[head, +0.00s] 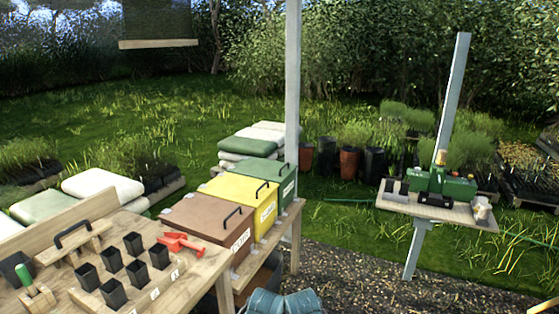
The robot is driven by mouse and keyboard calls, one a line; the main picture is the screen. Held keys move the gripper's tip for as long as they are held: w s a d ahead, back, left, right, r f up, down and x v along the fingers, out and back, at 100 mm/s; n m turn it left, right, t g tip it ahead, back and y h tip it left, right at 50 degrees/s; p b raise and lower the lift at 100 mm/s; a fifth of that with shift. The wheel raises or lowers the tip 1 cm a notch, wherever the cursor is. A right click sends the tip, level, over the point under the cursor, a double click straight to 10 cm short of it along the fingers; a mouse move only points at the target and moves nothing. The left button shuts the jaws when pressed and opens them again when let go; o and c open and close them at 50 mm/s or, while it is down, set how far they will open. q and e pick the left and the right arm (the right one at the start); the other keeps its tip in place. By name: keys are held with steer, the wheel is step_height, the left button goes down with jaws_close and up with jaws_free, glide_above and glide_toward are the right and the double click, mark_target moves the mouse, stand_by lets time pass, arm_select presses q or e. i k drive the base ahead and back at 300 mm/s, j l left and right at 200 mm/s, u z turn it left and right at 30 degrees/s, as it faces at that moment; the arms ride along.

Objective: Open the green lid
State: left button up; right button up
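The green lid (258,171) is on the farthest of three boxes in a row on a wooden bench. It lies flat and looks shut, with a dark bar handle (284,167) at its right edge. The yellow lid (232,188) and the brown lid (200,216) beside it also lie flat, each with a dark handle. Neither of my grippers shows in the head view.
A wooden table (190,264) at lower left holds black pots (112,259) and a red tool (180,243). A pale post (292,90) stands close behind the green-lidded box. A small stand (462,213) with a green machine is at right. Gravel between is clear.

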mark_target(255, 168)
steer(key=i+l+u, duration=0.2)
steer(key=i, duration=0.8)
